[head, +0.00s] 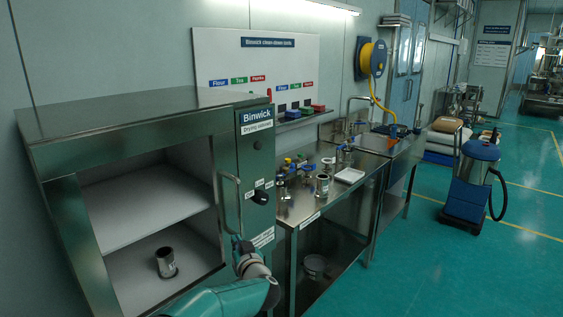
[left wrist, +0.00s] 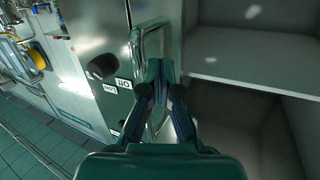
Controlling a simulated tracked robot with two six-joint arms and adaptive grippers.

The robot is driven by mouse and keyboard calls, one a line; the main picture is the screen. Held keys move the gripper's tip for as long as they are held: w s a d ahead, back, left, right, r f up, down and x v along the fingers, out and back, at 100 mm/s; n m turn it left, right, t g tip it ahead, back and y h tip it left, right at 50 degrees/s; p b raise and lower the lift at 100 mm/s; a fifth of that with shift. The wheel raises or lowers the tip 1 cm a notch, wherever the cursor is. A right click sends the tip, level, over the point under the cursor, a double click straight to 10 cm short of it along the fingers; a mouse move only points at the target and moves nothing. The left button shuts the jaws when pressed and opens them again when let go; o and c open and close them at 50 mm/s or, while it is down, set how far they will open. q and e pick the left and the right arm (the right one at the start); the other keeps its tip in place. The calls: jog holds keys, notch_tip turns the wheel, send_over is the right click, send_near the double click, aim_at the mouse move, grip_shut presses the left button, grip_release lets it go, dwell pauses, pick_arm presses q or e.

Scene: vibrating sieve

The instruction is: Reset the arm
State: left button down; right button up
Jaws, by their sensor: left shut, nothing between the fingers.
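My left arm (head: 225,298) reaches in from the bottom of the head view, to the front right of the drying cabinet (head: 120,115). My left gripper (head: 238,242) is shut and empty, just below the cabinet's vertical bar handle (head: 222,205). In the left wrist view the closed fingers (left wrist: 160,68) point toward the cabinet front, and the handle (left wrist: 137,48) is just beside them. Whether they touch it I cannot tell. The cabinet's interior is open to view, with a shelf (head: 150,200) and a small metal cup (head: 165,262) on its floor. My right gripper is not in view.
A steel bench (head: 300,205) with several metal fittings and a white tray (head: 349,175) stands right of the cabinet. A black knob (head: 260,197) sits on the cabinet panel. A blue vacuum cleaner (head: 470,180) stands on the green floor, which is clear at the front right.

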pick_arm(q)
jog(key=s+a+f+m+g+h, duration=0.15)
jog(key=s+a+f, duration=0.3)
jog(key=f, duration=0.45)
jog(key=s+a+f+m+g+h, duration=0.1)
jog(key=s+a+f+g, duration=0.15)
jog(key=a+f, duration=0.4)
jog(key=s+d+f+g+h, duration=0.2)
jog(key=s+f+g+h, duration=0.1)
jog(key=s+f, duration=1.2)
jog(key=s+d+f+g+h, duration=0.1)
jog(key=s+d+g+h, duration=0.1)
jog(key=s, duration=1.1)
jog(key=s+d+f+n+g+h, duration=0.1)
jog(key=s+d+g+h, duration=0.2)
jog(key=s, duration=0.9)
jog(key=d+g, duration=0.2)
jog(key=d, duration=0.2)
jog(key=shift+s+g, duration=0.3)
jog(key=shift+s, duration=0.1)
